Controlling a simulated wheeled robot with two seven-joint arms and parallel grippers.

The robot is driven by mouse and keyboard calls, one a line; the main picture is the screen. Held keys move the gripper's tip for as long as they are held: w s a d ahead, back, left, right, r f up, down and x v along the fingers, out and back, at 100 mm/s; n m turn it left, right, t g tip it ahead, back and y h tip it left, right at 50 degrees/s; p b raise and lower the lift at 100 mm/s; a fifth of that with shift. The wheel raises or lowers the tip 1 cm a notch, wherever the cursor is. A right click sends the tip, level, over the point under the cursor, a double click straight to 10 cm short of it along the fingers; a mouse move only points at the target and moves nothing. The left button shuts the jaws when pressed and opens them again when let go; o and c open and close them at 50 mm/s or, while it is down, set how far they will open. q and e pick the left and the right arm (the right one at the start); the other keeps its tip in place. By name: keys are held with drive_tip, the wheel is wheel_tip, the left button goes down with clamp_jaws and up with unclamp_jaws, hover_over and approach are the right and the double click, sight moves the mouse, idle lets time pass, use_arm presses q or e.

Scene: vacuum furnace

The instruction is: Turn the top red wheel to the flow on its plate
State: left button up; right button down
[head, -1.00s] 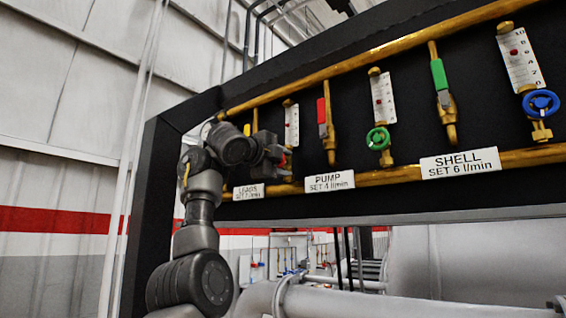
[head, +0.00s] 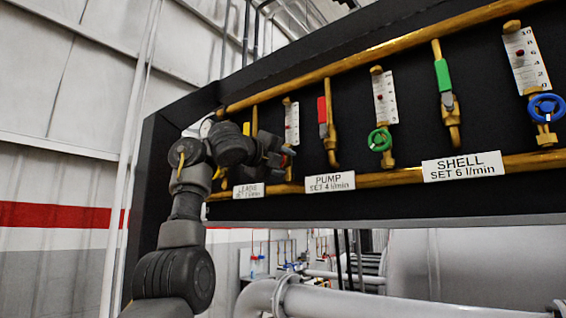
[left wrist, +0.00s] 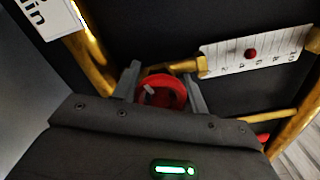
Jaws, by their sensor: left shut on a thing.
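The red wheel (left wrist: 165,92) sits between the two fingers of my left gripper (left wrist: 160,88) in the left wrist view, and the gripper is shut on it. In the head view my left gripper (head: 284,158) covers most of the wheel, on the leftmost flow line. The plate (head: 248,191) under it reads LEADS; its set number is too small to read. The white flow gauge (head: 292,123) above the wheel also shows in the left wrist view (left wrist: 228,59), with a red float in its tube. My right gripper is not in view.
To the right are the PUMP plate (head: 329,182) with a green wheel (head: 380,140) and the SHELL plate (head: 463,167) with a blue wheel (head: 546,107). Lever valves with red (head: 322,110) and green (head: 442,75) handles stand between. A brass pipe (head: 400,178) runs below.

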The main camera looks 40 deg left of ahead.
use_arm(q)
drive_tip(key=shift+w+f, duration=0.1)
drive_tip(key=shift+f, duration=0.1)
drive_tip(key=o, duration=1)
drive_tip(key=shift+r, duration=0.1)
